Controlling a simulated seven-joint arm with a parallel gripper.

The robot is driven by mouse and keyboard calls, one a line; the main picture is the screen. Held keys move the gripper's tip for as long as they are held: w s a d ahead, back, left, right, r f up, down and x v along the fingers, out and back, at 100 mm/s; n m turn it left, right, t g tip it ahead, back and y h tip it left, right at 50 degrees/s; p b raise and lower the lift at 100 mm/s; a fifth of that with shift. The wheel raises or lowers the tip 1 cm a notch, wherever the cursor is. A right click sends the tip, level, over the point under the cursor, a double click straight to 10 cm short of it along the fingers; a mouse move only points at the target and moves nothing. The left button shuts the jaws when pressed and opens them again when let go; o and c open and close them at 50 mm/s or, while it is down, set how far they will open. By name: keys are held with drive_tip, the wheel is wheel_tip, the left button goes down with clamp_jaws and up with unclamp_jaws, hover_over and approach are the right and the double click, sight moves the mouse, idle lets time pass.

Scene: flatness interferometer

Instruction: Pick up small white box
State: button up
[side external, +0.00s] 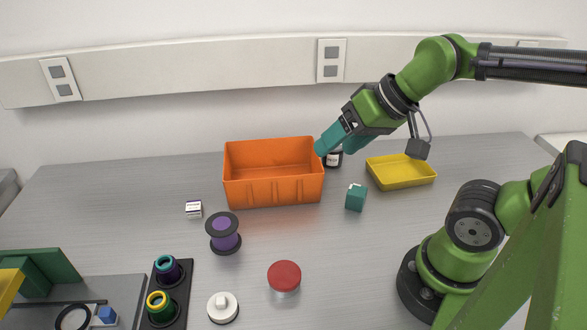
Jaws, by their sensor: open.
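The small white box (193,209) stands on the grey table at the left, with dark marking on its front and a dark patch on top. It is left of the orange bin and well away from my gripper. My gripper (333,146) has teal fingers and hangs in the air near the right end of the orange bin. It is open, and I see nothing between its fingers. The fingers partly cover a dark jar with a white label (334,159).
An orange bin (272,193) stands between my gripper and the white box. A purple spool (223,233) is close to the box. A teal box (356,198), yellow tray (402,184), red-topped knob (284,275) and black holder (185,290) are around. The table left of the box is clear.

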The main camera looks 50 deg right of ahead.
drive_tip(key=w+f+g, duration=0.1)
drive_tip(key=w, duration=0.1)
drive_tip(key=m+g, duration=0.5)
drive_tip(key=m, duration=1.7)
hover_over(193, 205)
drive_tip(key=s+d, duration=0.2)
drive_tip(key=s+d+x, duration=0.1)
drive_tip(key=x, duration=0.5)
drive_tip(key=shift+h, duration=0.3)
drive_tip(key=f, duration=0.5)
drive_tip(key=w+a+f, duration=0.1)
drive_tip(key=f, duration=0.4)
drive_tip(key=w+f, duration=0.1)
drive_tip(key=f, duration=0.5)
drive_tip(key=shift+w+a+f, duration=0.1)
drive_tip(key=shift+a, duration=0.3)
drive_tip(key=c, duration=1.1)
